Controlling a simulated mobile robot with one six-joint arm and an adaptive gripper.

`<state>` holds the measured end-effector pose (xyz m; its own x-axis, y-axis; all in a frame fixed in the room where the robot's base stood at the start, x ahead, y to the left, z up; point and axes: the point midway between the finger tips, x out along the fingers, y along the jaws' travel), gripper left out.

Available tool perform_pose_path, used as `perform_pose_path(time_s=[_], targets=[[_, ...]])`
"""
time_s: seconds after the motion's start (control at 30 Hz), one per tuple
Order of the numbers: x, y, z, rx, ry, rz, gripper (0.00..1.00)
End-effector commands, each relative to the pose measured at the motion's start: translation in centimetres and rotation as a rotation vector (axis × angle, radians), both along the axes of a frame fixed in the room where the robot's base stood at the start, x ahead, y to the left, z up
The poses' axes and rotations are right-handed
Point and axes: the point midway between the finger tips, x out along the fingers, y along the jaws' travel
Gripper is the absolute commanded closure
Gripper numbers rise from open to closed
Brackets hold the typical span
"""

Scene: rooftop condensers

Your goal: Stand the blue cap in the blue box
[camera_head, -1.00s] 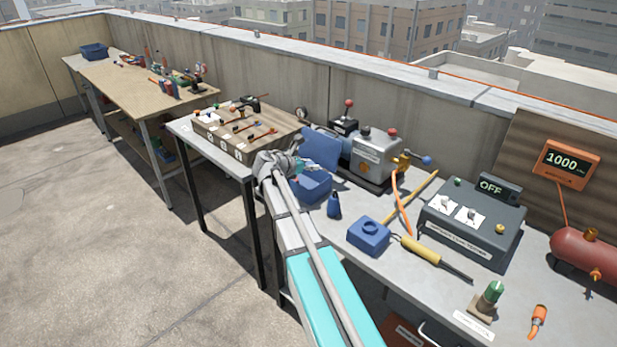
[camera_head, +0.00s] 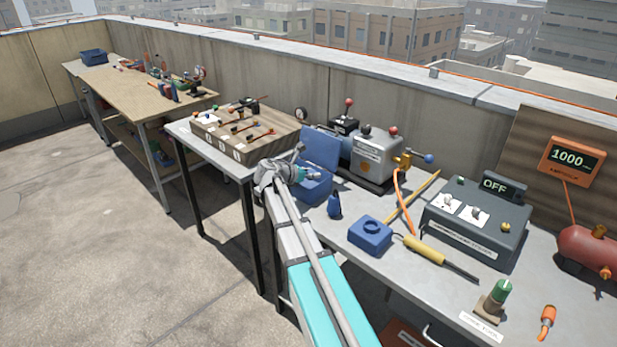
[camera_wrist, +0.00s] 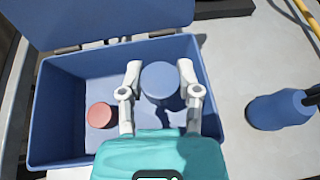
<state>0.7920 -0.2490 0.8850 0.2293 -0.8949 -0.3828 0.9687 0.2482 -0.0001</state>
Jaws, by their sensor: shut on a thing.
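The blue box (camera_wrist: 75,72) stands open on the grey bench, its lid raised at the back; it also shows in the head view (camera_head: 313,191). In the wrist view my gripper (camera_wrist: 160,76) is shut on the round blue cap (camera_wrist: 160,84), one finger on each side of it. The cap is over the right half of the box, seen from above; whether it touches the floor I cannot tell. A red round cap (camera_wrist: 100,116) lies in the left part of the box. In the head view my gripper (camera_head: 308,174) is over the box, and the blue cap cannot be made out.
A blue bottle (camera_wrist: 278,109) stands on the bench just right of the box. A blue block with a round top (camera_head: 370,234), a yellow-handled tool (camera_head: 425,250) and a grey tester (camera_head: 470,225) are farther right. A grey machine (camera_head: 375,155) stands behind.

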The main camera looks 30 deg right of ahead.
Motion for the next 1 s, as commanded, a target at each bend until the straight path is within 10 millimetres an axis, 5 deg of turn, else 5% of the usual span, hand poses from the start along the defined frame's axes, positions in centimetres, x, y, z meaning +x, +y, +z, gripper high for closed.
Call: perform_pose_path(time_s=[0.9, 0.93, 1.0], targets=[[0.0, 0.1, -1.2, 0.000, 0.000, 0.001, 0.76], [0.0, 0.1, -1.2, 0.000, 0.000, 0.001, 0.51], [0.0, 0.1, -1.2, 0.000, 0.000, 0.001, 0.38]])
